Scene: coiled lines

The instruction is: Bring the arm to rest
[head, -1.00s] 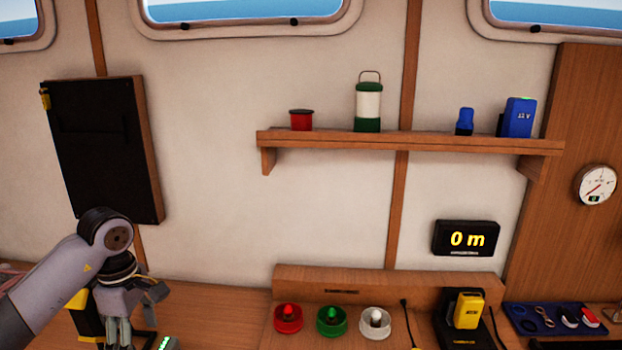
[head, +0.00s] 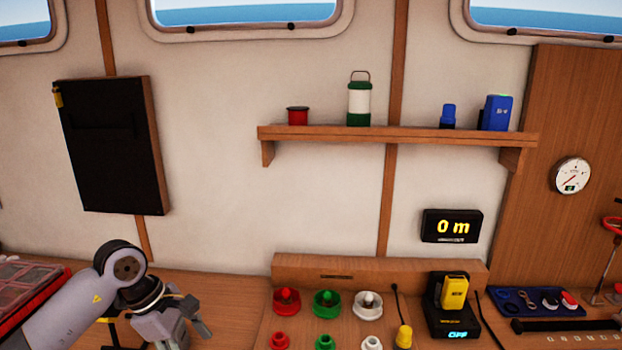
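My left arm comes in from the lower left in the head view. My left gripper (head: 170,330) points down over the wooden counter at the lower left, and its fingertips are cut off by the bottom edge. I cannot tell whether it is open or shut, or whether it holds anything. My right gripper is not in view.
A red-edged case (head: 40,285) lies at the left. A charger (head: 452,318) holds a yellow battery (head: 454,291). Red (head: 287,302), green (head: 326,303) and white (head: 368,304) round fittings stand at centre. A wooden shelf (head: 400,134) with several items is above.

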